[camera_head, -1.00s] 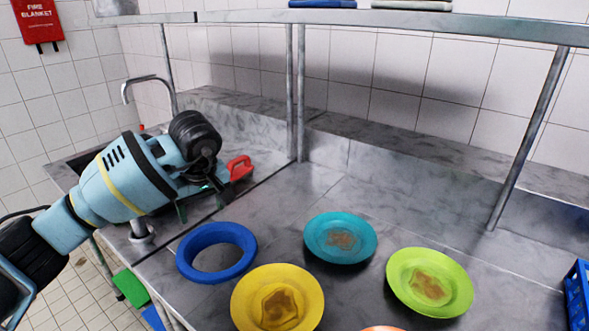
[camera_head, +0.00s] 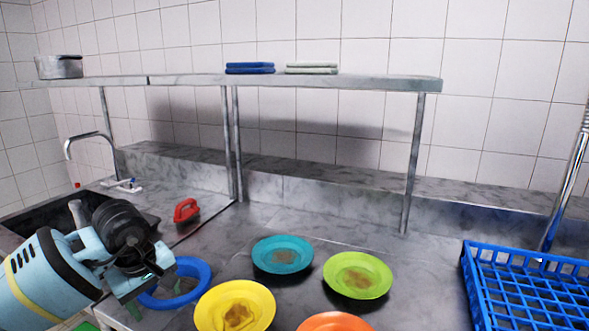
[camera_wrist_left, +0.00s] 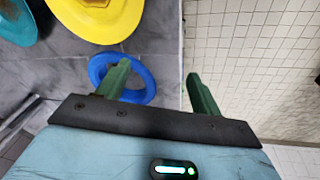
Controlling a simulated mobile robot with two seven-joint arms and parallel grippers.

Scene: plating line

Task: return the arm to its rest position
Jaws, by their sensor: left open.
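My left arm comes in at the lower left of the head view. Its gripper (camera_head: 143,294) is over the front edge of the counter, beside the blue ring (camera_head: 178,283) and partly in front of it. In the left wrist view the two green fingers (camera_wrist_left: 160,86) are spread apart with nothing between them. The blue ring (camera_wrist_left: 146,92) shows behind the left finger there, and tiled floor shows behind the right one. My right gripper is not in view.
Yellow (camera_head: 210,318), teal (camera_head: 283,243), green (camera_head: 372,262) and orange (camera_head: 335,322) plates with brown stains lie on the counter. A blue rack (camera_head: 472,262) stands at right. A red-handled item (camera_head: 186,209), sink (camera_head: 62,216) and tap (camera_head: 84,137) are at left, below a shelf (camera_head: 330,82).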

